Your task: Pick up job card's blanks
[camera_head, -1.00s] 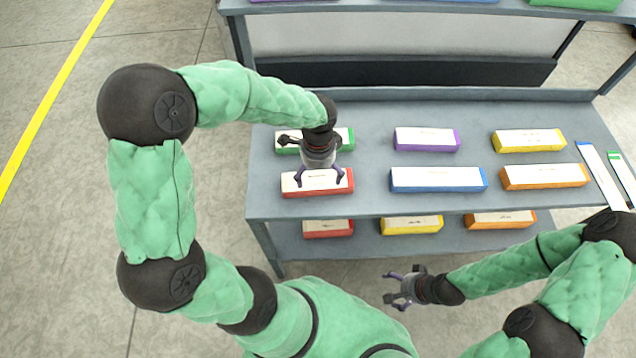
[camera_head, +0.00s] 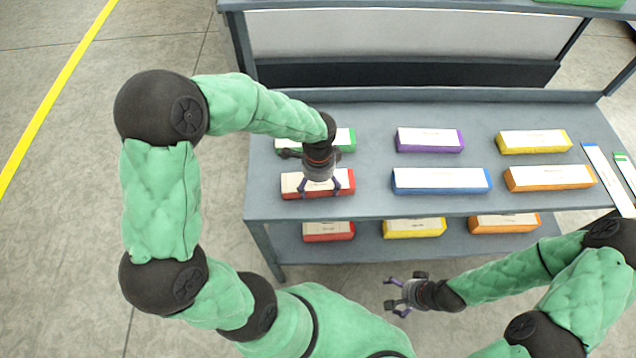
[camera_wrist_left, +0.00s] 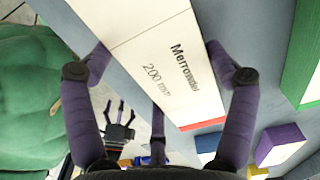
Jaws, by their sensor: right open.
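A white-topped carton-blank stack with red edges (camera_head: 290,186) lies at the front left of the rack's upper shelf. My left gripper (camera_head: 319,190) is over it, fingers pointing down at its top. In the left wrist view the fingers (camera_wrist_left: 158,48) stand at the two long sides of the stack (camera_wrist_left: 165,70), whose label reads roughly "Metronidol 200 mg". Whether they press on it cannot be told. My right gripper (camera_head: 392,296) is open and empty in front of the rack. No job card can be made out for certain.
Green (camera_head: 345,140), purple (camera_head: 430,140), yellow (camera_head: 533,141), blue (camera_head: 441,180) and orange (camera_head: 549,177) stacks share the grey shelf (camera_head: 375,150). A lower shelf holds red, yellow and orange stacks. Flat strips with blue and green ends (camera_head: 607,175) lie at the right.

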